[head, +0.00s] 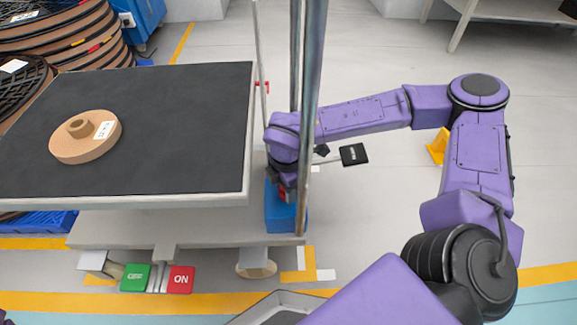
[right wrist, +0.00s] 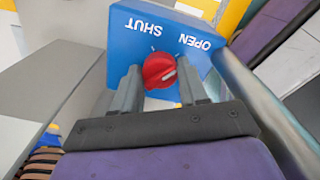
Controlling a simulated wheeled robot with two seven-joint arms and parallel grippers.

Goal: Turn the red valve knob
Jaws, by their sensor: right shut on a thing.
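The red valve knob (right wrist: 158,70) is on the face of a blue box (right wrist: 128,50) in the right wrist view. The box has white words SHUT and OPEN, which appear upside down. A white mark shows on the knob's lower right part, on the OPEN side. My right gripper (right wrist: 160,82) has one finger on each side of the knob and is shut on it. My left gripper is not in view.
A black-topped table (head: 180,150) with a cardboard spool (head: 85,145) stands at left. A metal post (head: 309,110) rises in front of my right forearm. A green OFF block (head: 134,278) and red ON block (head: 178,280) are at the near edge. A black tag (head: 354,154) sticks out at right.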

